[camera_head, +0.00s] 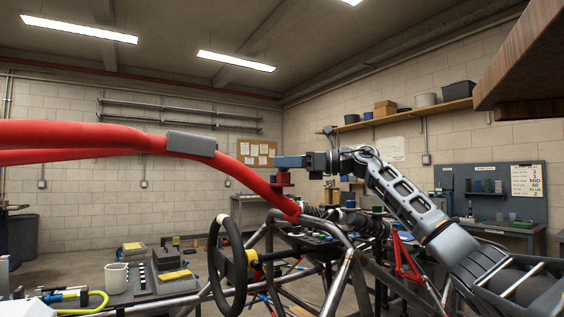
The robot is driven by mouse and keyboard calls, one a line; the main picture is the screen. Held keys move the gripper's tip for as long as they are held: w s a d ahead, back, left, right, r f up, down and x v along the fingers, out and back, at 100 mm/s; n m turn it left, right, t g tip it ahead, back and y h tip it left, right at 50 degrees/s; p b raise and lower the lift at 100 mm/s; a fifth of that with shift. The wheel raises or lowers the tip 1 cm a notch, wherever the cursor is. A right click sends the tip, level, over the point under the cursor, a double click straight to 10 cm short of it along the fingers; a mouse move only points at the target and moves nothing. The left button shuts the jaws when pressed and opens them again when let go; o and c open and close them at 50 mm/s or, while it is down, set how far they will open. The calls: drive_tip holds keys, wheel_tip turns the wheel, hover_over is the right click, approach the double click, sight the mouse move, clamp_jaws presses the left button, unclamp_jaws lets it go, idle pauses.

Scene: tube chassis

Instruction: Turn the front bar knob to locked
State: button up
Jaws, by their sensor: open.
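A red knob-like piece (283,180) sits at the right part of a curved red tube bar (236,166), small in the camera_head view. It may be the bar knob, but no lock marking can be read. My arm reaches in from the lower right. My gripper (284,162) points left, with its blue-grey end right at the top of the red piece in the picture. The gripper is open. The gap between its fingers is not visible from this side, and I cannot tell whether they touch the red piece.
A grey block (191,144) is on the red bar. Below are a black steering wheel (227,267) and dark chassis tubes (345,245). A bench at lower left holds a mug (116,277). A wooden overhang (522,65) is at upper right. Air above the bar is clear.

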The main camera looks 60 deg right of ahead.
drive_tip(key=shift+w+a, duration=0.15)
drive_tip(key=shift+w, duration=0.3)
drive_tip(key=c, duration=1)
drive_tip(key=shift+o, duration=0.2)
drive_tip(key=shift+r+n+g+y+p, duration=0.1)
drive_tip(key=shift+n+g+y+p, duration=0.25)
drive_tip(key=shift+n+g+y, duration=0.45)
drive_tip(key=shift+r+n+g+y+p, duration=0.1)
drive_tip(key=shift+n+g+y+p, duration=0.3)
drive_tip(key=shift+y, duration=0.8)
drive_tip(key=shift+f+n+g+y+p, duration=0.1)
drive_tip(key=shift+n+g+y+p, duration=0.35)
drive_tip(key=shift+n+y, duration=0.55)
drive_tip(key=o, duration=1)
drive_tip(key=shift+c, duration=0.2)
